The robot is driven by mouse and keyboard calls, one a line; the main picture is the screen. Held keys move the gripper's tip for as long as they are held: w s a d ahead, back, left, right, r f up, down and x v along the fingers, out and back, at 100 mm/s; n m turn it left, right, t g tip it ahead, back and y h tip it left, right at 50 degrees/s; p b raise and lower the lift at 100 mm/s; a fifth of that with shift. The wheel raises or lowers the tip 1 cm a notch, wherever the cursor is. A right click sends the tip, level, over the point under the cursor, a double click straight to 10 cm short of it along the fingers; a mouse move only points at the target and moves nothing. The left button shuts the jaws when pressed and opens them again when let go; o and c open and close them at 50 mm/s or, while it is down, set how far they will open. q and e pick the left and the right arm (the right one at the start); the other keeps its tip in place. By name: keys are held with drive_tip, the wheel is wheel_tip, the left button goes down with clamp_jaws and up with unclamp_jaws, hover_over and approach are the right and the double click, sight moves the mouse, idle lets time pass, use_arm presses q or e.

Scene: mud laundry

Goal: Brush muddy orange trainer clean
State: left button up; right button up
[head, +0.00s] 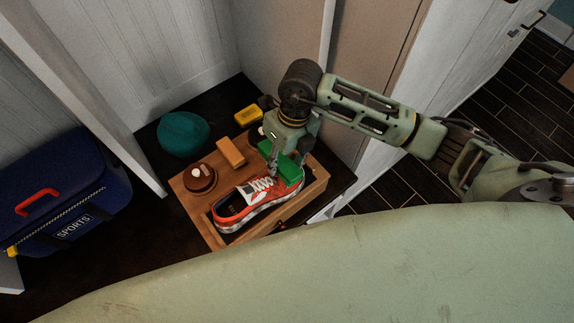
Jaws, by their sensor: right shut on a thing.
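The orange trainer (240,208) rests in a wooden tray (197,218), toe pointing up and right. It has white laces, a dark inside and a patchy grey-white sole edge; I cannot tell mud from pattern there. My right gripper (279,163) is over the toe end, shut on a green block-like thing (289,172), which looks like a brush. The green thing is at or just above the trainer's toe; contact and any bristles are hidden. My left gripper is not in view.
The tray also holds an orange-tan block (231,152) and a round brown tin (200,178) with a whitish piece on top. A teal beanie-like thing (183,134) and a yellow box (248,116) are behind it. A blue sports bag (62,195) stands left. Panelled walls close the back.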

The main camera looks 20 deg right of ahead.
sight(290, 169)
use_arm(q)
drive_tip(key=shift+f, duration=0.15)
use_arm(e)
drive_tip(key=shift+w+a, duration=0.1)
drive_tip(key=shift+w, duration=0.2)
drive_tip(key=shift+s, duration=0.1)
drive_tip(key=shift+s+d, duration=0.2)
drive_tip(key=shift+s, duration=0.3)
drive_tip(key=shift+s+d+p, duration=0.2)
drive_tip(key=shift+s+p, duration=0.15)
drive_tip(key=shift+s, duration=0.2)
drive_tip(key=shift+s+d, duration=0.2)
drive_tip(key=shift+s, duration=0.35)
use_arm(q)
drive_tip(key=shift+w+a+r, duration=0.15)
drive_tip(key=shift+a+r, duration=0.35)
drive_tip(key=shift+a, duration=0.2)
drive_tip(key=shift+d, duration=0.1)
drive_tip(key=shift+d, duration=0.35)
